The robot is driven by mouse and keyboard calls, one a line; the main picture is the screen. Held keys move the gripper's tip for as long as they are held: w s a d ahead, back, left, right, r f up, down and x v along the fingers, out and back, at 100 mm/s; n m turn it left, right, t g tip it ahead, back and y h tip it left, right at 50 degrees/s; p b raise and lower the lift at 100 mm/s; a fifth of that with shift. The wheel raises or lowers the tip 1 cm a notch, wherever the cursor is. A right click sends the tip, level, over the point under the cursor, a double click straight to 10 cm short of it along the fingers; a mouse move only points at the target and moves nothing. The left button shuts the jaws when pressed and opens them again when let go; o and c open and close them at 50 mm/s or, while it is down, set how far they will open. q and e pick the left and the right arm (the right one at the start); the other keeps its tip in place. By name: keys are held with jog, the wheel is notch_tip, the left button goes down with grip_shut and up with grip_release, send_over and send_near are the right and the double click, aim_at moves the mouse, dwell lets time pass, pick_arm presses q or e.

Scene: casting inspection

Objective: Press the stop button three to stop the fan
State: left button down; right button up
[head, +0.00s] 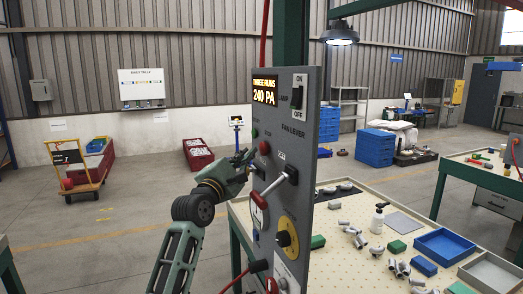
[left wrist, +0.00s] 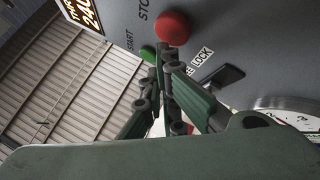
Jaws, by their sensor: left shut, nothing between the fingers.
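The grey control panel (head: 295,130) stands at the centre of the head view, with a lit display (head: 265,90) reading 240 PA. The red stop button (head: 264,147) sits below it, beside the green start button (head: 254,133). In the left wrist view the stop button (left wrist: 173,28) lies just beyond my fingertips, and the start button (left wrist: 147,53) is beside them. My left gripper (head: 250,155) is shut and empty, its tips close to the stop button; whether they touch it I cannot tell. The fan is not identifiable. My right gripper is not in view.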

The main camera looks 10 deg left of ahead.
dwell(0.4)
pick_arm(q)
jog(key=shift+w+d+p, duration=0.25)
jog(key=shift+d+p, duration=0.05)
jog(key=shift+d, duration=0.05)
jog(key=shift+w+d, duration=0.3)
jog(key=shift+d, duration=0.1)
dwell(0.8)
jog(key=shift+s+a+p, duration=0.1)
jog(key=shift+p, duration=0.2)
jog(key=shift+s+a, duration=0.45)
jog(key=shift+a, duration=0.1)
jog(key=shift+a, duration=0.15)
